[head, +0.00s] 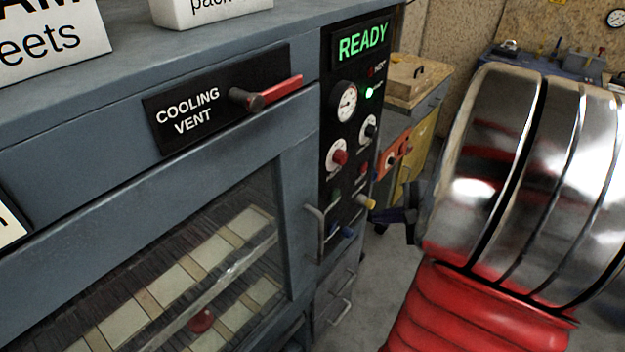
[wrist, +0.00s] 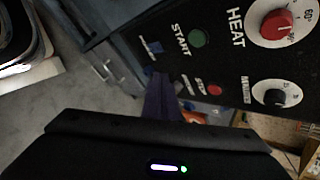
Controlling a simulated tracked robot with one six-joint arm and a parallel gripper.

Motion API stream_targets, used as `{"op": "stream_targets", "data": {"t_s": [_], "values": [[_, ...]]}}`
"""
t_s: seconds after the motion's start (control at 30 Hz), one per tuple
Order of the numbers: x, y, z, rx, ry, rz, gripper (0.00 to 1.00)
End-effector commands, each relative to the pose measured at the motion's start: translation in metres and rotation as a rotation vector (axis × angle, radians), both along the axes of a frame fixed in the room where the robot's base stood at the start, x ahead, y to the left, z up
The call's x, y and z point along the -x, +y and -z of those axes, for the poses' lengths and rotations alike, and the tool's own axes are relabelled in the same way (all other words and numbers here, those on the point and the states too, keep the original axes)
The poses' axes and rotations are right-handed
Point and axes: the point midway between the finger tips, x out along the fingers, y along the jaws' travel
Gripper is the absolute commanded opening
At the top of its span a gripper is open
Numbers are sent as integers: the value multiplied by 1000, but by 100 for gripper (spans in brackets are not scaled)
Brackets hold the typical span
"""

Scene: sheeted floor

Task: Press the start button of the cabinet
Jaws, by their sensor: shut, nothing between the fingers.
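The cabinet's black control panel (head: 350,110) shows a green READY display (head: 362,43). In the wrist view the green start button (wrist: 197,38) sits beside the word START; in the head view the green button (head: 336,195) is small and low on the panel. A red button (wrist: 214,90) and a blue button (wrist: 155,47) are near it. My gripper (head: 380,215) is shut and empty, right of the panel's lower part. In the wrist view its dark fingers (wrist: 160,92) are in front of the panel, off the start button. I cannot tell whether they touch the panel.
A small yellow piece (head: 366,203) shows by the fingertips. The red heat knob (wrist: 277,22) and a black knob (wrist: 275,97) are on the panel. A cooling vent lever (head: 270,93) and a door handle (head: 317,235) stick out. Floor (head: 375,285) is clear below.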

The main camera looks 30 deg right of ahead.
Motion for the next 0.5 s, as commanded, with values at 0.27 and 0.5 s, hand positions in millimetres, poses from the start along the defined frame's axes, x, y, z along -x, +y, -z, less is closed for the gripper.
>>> {"op": "stream_targets", "data": {"t_s": [0.27, 0.5], "values": [[-3, 2, 0, 0, 0, -9, 0], [-10, 5, 0, 0, 1, -13, 0]]}}
